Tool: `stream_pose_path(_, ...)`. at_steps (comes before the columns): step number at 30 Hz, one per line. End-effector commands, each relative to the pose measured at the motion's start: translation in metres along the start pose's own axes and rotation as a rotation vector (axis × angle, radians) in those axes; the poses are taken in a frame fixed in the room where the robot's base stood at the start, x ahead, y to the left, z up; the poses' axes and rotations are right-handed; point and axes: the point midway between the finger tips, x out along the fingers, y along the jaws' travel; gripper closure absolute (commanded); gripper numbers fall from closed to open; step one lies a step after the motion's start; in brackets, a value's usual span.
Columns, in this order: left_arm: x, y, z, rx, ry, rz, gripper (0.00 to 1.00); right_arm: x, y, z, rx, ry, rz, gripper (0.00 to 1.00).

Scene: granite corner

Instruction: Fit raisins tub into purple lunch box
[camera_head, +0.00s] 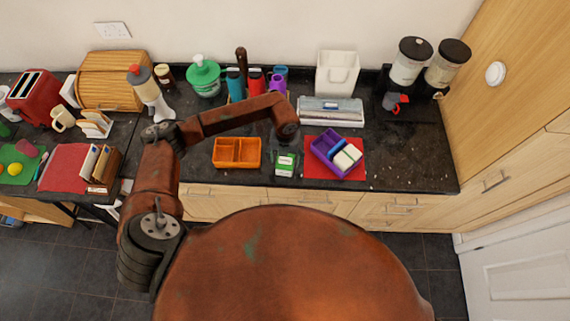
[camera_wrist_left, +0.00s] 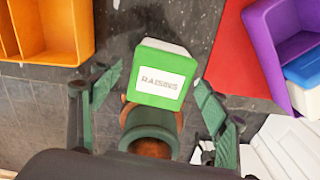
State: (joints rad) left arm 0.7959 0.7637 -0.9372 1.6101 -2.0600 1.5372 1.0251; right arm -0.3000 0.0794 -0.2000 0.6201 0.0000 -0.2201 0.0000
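The raisins tub (camera_head: 285,164), green and white with a "RAISINS" label, is near the counter's front edge, between the orange and purple boxes. It also shows in the left wrist view (camera_wrist_left: 160,75). My left gripper (camera_wrist_left: 155,88) is open, with its fingers on either side of the tub and visible gaps to both sides. In the head view, my wrist partly hides the gripper. The purple lunch box (camera_head: 325,151) lies angled on a red mat (camera_head: 322,179) to the right of the tub. My right gripper is not in view.
An orange divided box (camera_head: 237,164) stands left of the tub. A grey-and-white appliance (camera_head: 330,111) and a white bin (camera_head: 337,73) stand behind the purple box. Bottles and cups line the wall. The counter right of the red mat is mostly clear.

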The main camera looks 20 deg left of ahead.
Motion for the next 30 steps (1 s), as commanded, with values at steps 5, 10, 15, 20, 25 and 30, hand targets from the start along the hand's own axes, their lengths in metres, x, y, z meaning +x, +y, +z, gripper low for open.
stream_pose_path(5,-0.0003,0.0,0.0,0.0,0.0,0.0,0.44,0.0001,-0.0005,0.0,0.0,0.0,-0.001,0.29)
stream_pose_path(10,-0.0004,0.0,-0.0001,0.0,0.0,0.0,0.56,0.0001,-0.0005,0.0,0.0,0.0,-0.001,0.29)
stream_pose_path(15,-0.0005,0.0,-0.0001,0.0,0.0,0.0,0.68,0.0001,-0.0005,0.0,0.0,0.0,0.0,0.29)
stream_pose_path(20,-0.0006,0.0,-0.0001,0.0,0.0,0.0,0.78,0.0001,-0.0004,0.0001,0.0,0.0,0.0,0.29)
stream_pose_path(25,-0.0008,-0.0002,0.0,0.0,0.0,-0.001,0.78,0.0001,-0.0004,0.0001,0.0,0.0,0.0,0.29)
stream_pose_path(30,-0.0042,-0.0003,0.0003,0.001,-0.001,-0.001,0.78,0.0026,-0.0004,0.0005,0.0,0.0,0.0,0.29)
